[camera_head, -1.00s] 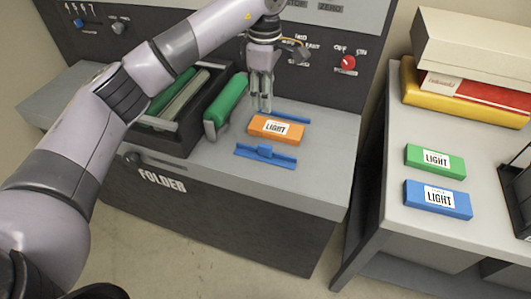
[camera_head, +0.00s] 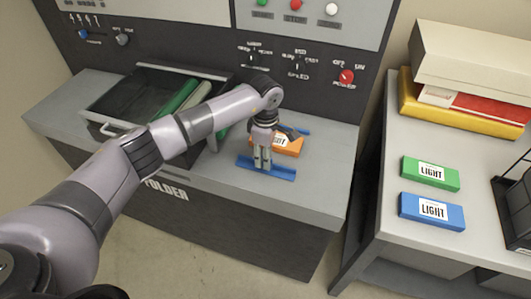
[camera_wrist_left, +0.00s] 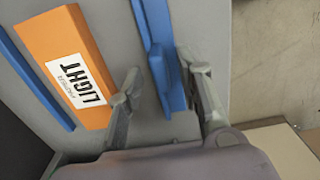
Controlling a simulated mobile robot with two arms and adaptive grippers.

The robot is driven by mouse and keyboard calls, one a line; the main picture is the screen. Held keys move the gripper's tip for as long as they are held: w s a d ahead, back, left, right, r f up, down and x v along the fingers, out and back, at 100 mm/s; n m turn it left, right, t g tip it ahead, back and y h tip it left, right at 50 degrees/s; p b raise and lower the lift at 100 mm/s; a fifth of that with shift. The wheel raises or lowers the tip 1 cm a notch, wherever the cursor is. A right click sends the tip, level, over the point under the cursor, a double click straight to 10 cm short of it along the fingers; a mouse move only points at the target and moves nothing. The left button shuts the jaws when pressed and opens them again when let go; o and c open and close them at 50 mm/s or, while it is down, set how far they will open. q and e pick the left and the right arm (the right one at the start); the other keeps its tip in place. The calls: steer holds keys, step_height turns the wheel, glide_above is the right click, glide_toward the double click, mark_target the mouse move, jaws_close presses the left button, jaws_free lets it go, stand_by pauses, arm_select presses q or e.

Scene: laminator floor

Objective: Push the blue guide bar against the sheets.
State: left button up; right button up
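The blue guide bar (camera_head: 280,173) lies along the front of the folder's grey top, with a raised grip at its middle. The orange pack of sheets labelled LIGHT (camera_head: 291,147) lies behind it, partly hidden by my left gripper (camera_head: 263,162). In the left wrist view, a strip of grey top separates the bar (camera_wrist_left: 151,25) from the orange pack (camera_wrist_left: 75,50). My left gripper (camera_wrist_left: 161,67) is open and low over the bar. One finger is on the pack side, the other beside the raised grip; contact is unclear. My right gripper is not in view.
A second blue bar (camera_wrist_left: 38,78) lies along the pack's far side. The folder's black tray with green rollers (camera_head: 180,95) is to the left. The control panel (camera_head: 215,45) rises behind. Green (camera_head: 431,173) and blue (camera_head: 432,211) LIGHT packs lie on the right table.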

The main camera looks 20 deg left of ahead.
arm_select(q)
steer(key=shift+f, duration=0.15)
steer(key=shift+c, duration=0.4)
jaws_close()
stand_by(0.5)
